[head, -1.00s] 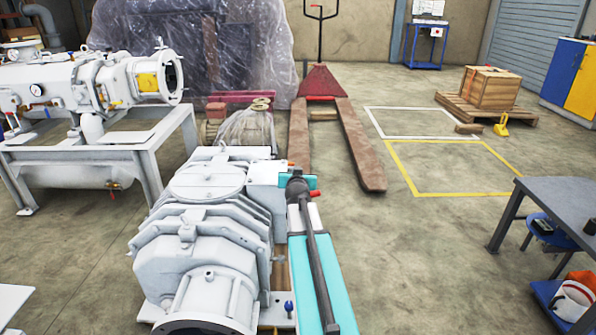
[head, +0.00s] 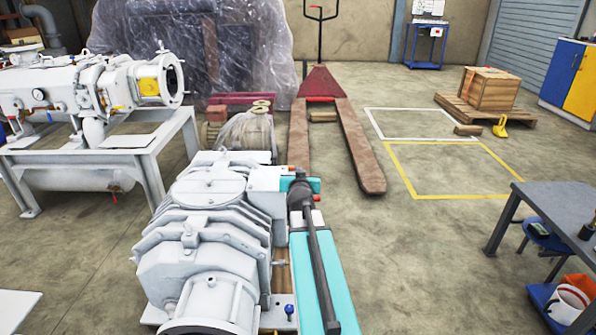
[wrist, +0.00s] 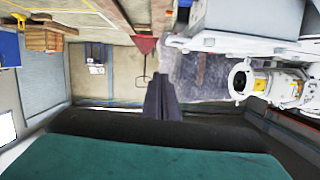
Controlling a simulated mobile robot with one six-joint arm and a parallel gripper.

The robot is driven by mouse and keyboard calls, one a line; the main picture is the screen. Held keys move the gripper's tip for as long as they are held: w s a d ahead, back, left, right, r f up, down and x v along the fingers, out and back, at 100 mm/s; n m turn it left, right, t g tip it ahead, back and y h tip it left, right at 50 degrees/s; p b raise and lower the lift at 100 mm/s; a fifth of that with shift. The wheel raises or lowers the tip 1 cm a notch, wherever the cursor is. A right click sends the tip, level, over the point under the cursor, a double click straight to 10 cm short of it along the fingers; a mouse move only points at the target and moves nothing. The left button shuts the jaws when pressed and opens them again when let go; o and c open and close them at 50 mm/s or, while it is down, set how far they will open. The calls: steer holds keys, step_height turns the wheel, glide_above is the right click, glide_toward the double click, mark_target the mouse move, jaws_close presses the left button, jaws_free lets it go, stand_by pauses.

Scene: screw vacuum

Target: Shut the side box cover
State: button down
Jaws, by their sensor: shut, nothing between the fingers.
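The white vacuum pump (head: 205,240) stands low in the middle of the head view, with a round flange at its near end. A pale box-shaped part (head: 268,182) sits at its far right side; I cannot tell whether this is the side box or how its cover stands. My teal and dark arm lies along the pump's right side in the head view and hides part of that side. My gripper (wrist: 161,85) shows in the wrist view as dark fingers closed together and empty. No box cover can be made out in the wrist view.
A red pallet jack (head: 322,85) stands behind the pump, its forks pointing this way. A white machine on a frame (head: 90,150) is at the left. A grey table (head: 560,205) is at the right. The floor between pump and table is clear.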

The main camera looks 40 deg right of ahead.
steer(key=shift+p+v, duration=0.35)
steer(key=shift+v, duration=2.2)
steer(key=shift+s, duration=0.1)
